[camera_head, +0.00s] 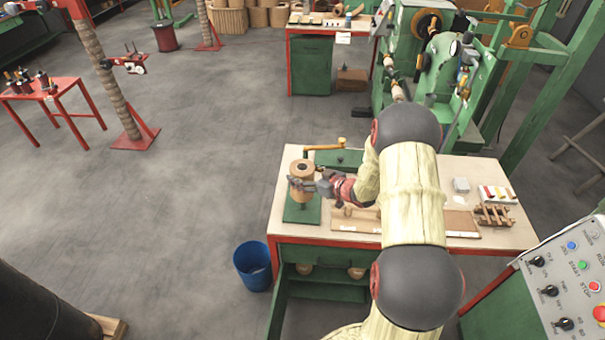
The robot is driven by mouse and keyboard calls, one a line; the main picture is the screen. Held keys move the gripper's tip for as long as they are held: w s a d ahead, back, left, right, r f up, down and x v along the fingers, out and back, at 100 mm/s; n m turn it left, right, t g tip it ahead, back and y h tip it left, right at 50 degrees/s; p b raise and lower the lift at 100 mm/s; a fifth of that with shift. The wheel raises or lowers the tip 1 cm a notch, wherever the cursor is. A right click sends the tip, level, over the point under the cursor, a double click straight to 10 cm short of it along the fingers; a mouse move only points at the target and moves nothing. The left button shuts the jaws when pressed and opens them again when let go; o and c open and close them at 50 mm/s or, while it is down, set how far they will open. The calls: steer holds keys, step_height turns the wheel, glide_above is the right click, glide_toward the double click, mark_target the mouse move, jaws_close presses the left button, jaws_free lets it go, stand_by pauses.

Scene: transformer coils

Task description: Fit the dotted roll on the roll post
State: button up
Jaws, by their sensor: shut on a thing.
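The roll post stands on a green base plate (301,210) at the left end of the workbench. A tan roll (302,170) with a dark centre hole is at the top of the stack over that base, and more tan roll surface (300,200) shows below it. My gripper (301,185) reaches in from the right, shut on the tan roll at the post. The dots on the roll are too small to make out. The post itself is hidden by the roll and the fingers, so I cannot tell how far the roll is down on it.
The workbench (283,184) also bears a brown board (357,220), a wooden rack (494,215) and small boxes (497,194) on the right. A yellow-handled arm (324,147) stands behind the roll. A blue bin (252,267) is on the floor at left.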

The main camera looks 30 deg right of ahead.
step_height(320, 180, down, 7)
steer(key=b, duration=0.4)
stand_by(0.4)
stand_by(0.4)
steer(key=o, duration=1.9)
steer(key=shift+f, duration=0.15)
steer(key=shift+s, duration=0.1)
steer(key=v, duration=1.2)
